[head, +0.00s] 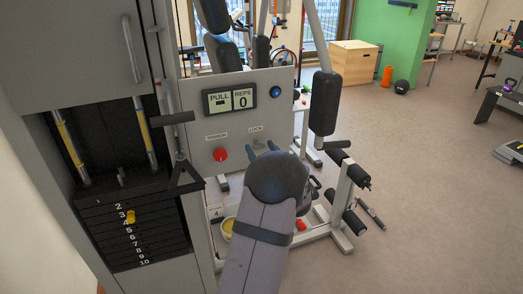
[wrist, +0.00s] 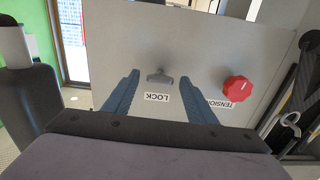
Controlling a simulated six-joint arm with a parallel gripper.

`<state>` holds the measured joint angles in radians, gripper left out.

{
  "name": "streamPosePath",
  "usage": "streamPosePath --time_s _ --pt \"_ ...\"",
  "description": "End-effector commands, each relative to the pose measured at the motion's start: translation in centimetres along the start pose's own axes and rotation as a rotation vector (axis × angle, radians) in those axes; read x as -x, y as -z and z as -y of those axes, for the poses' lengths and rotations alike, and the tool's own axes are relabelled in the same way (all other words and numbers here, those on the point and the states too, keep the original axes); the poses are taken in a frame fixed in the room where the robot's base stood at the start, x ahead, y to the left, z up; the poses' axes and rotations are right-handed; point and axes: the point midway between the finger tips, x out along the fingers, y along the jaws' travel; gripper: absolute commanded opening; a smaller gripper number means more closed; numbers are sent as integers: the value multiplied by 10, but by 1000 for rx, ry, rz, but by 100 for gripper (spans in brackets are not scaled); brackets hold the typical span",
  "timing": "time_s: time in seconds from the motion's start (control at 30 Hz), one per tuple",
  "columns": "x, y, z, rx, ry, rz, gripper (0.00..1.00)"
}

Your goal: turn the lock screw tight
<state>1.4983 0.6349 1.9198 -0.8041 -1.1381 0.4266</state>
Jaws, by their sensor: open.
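The lock screw (wrist: 160,76) is a small grey wing-shaped knob on the grey panel, beside the LOCK label (wrist: 158,97), in the wrist view. My gripper (wrist: 160,80) is open, with one blue finger on each side of the screw in that picture. Neither finger visibly touches it; the gap in depth is hard to judge. In the head view my gripper (head: 264,150) is in front of the panel, just below the LOCK label (head: 256,129). The screw cannot be made out clearly there.
A red TENSION knob (wrist: 238,90) stands out from the panel near one finger; it also shows in the head view (head: 220,154). A display (head: 229,99) reads PULL, REPS 0. A black padded roller (head: 324,103) hangs right of the panel. A weight stack (head: 130,225) stands left.

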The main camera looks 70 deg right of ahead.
Motion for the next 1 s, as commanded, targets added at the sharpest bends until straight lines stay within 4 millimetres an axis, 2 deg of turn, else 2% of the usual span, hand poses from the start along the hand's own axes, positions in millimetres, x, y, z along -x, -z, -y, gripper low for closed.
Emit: streamPosePath --time_s 0.17,0.6,0.77,1.0 --pt "9 -1 -1 1 -2 1 52" --pt "64 -1 -1 0 -3 -1 52" --pt "72 0 0 -1 -1 0 52" --pt "73 0 0 -1 0 0 52"
